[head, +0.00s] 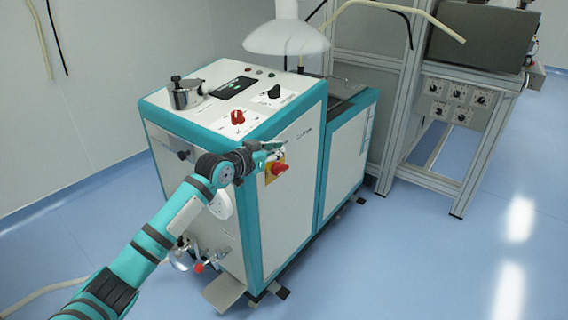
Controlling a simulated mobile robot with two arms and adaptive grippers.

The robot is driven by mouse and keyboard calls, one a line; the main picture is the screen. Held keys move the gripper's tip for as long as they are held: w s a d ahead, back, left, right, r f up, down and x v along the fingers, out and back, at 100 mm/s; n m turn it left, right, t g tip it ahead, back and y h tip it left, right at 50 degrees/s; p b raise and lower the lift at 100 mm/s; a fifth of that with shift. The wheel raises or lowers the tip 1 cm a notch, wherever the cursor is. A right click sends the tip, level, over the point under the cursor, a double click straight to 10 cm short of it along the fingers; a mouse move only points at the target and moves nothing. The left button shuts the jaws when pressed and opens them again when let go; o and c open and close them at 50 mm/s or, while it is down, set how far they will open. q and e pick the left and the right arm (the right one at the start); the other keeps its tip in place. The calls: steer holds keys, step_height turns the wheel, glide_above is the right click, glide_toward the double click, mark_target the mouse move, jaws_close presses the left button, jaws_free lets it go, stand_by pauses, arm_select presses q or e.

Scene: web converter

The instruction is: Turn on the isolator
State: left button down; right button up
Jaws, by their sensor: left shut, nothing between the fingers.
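The isolator (279,169) is a red rotary knob on a yellow plate, on the white side panel of a teal-edged machine (298,206). My left arm comes in from the lower left, and its gripper (277,147) is shut and empty. The gripper is in front of the machine's corner, just above the isolator in the picture. I cannot tell whether it touches the panel or the knob. The knob's exact setting is too small to read. My right gripper is not in the view.
On the machine's top are a red knob (238,117), a black knob (274,91), a display (234,87) and a metal cylinder (186,93). A white hood (287,38) hangs above. A metal frame with a knob panel (459,102) stands behind right. The blue floor at right is clear.

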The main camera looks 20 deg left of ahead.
mark_target(283, 169)
arm_select(q)
steer(key=w+f, duration=0.2)
steer(key=f, duration=0.1)
steer(key=w+d+f+b, duration=0.1)
steer(key=f, duration=0.1)
steer(key=shift+d, duration=0.1)
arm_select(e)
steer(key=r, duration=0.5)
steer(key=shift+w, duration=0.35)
